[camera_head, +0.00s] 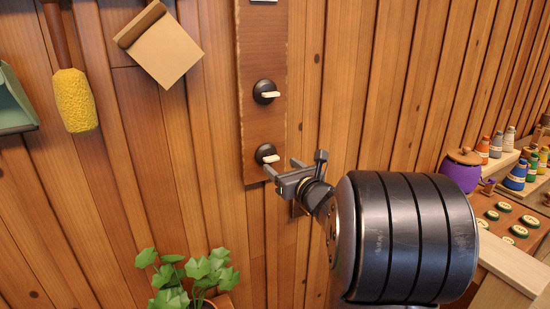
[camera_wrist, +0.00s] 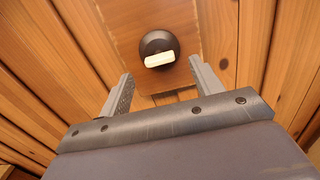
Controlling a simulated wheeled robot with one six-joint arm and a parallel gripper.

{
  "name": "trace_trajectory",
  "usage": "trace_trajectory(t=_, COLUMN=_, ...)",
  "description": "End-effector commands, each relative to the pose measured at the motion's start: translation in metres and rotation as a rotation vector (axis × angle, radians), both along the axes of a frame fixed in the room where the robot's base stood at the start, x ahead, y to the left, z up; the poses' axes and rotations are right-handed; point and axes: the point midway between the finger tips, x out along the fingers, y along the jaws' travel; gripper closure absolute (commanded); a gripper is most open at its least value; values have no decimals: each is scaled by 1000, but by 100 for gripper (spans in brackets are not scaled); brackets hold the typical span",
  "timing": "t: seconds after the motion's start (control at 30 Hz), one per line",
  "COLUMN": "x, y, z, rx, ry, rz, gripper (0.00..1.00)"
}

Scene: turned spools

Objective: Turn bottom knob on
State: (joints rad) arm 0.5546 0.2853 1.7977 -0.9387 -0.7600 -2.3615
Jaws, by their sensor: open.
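The bottom knob (camera_head: 267,155) is a dark round disc with a pale cream handle, low on a brown wooden board (camera_head: 259,125) fixed to the plank wall. In the wrist view the knob (camera_wrist: 159,49) is ahead of my gripper, its cream bar nearly level with a slight tilt. My gripper (camera_head: 281,168) is just below and right of the knob in the head view. In the wrist view its two fingers (camera_wrist: 160,82) are spread apart, with nothing between them, and the knob lies beyond the tips. I cannot tell whether a finger touches it. A similar upper knob (camera_head: 266,92) sits above.
A tan box (camera_head: 164,50) and a yellow roller-like brush (camera_head: 75,100) hang on the wall at left. A green plant (camera_head: 190,277) stands below.

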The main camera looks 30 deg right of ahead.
Motion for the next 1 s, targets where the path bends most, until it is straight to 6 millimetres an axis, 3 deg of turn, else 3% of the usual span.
trace_trajectory(t=0.1, x=21, y=1, z=2, rx=1, ry=1, rz=2, gripper=38)
trace_trajectory(t=0.3, x=43, y=2, z=1, rx=1, ry=0, rz=1, gripper=38)
trace_trajectory(t=0.7, x=50, y=1, z=0, rx=0, ry=0, rz=-1, gripper=38)
trace_trajectory(t=1.0, x=50, y=1, z=0, rx=0, ry=0, rz=-1, gripper=61)
